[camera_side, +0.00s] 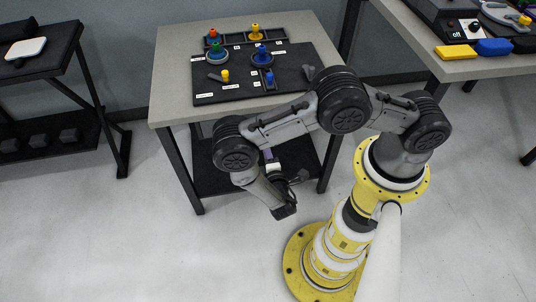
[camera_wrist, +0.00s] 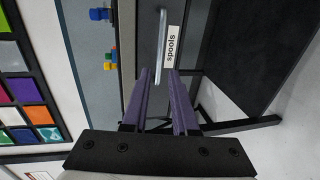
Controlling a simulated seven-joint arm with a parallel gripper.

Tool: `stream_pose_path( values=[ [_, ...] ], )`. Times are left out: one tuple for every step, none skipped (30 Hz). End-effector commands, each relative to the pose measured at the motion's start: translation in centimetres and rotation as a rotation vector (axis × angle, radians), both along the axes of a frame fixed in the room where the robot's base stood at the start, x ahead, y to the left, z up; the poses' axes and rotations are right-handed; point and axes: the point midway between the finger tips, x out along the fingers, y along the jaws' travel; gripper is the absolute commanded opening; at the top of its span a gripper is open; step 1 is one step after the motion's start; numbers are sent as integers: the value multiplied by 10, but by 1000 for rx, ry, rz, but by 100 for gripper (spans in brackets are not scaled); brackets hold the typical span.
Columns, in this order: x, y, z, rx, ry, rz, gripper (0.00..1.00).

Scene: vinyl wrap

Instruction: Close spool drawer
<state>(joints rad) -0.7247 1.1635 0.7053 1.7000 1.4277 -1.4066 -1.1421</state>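The spool drawer (camera_wrist: 188,30) shows in the wrist view as a grey front with a white "spools" label (camera_wrist: 171,44). Its silver bar handle (camera_wrist: 161,45) lies left of the label. My gripper (camera_wrist: 159,72) has two purple fingers, spread apart with nothing between them. The fingertips appear close to the near end of the handle; I cannot tell whether they touch it. I cannot tell how far the drawer stands out.
The grey table (camera_side: 177,85) carries a black board (camera_side: 240,92) with several coloured knobs and pegs. A black shelf (camera_side: 215,172) sits below. A second table (camera_side: 455,68) stands at right, a black rack (camera_side: 50,75) at left. Floor in front is clear.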

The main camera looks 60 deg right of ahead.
Motion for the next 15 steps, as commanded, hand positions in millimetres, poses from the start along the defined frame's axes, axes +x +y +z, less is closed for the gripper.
stream_pose_path(
  values=[
    [-4,6,1,0,1,5,27],
    [-6,8,2,-1,1,4,27],
    [-9,11,3,-1,1,4,27],
    [-11,12,3,0,2,3,27],
    [-13,13,4,0,2,2,27],
    [-14,15,4,0,2,2,27],
    [-15,16,4,0,3,1,27],
    [-16,16,5,1,2,1,27],
    [-17,17,5,0,1,1,27],
    [-18,17,5,0,1,0,27],
    [-18,18,5,0,1,0,27],
    [-18,18,5,0,1,0,27],
    [-18,18,5,0,2,-1,27],
    [-18,18,5,0,2,-1,27],
    [-18,18,5,0,2,-1,27]
  ],
)
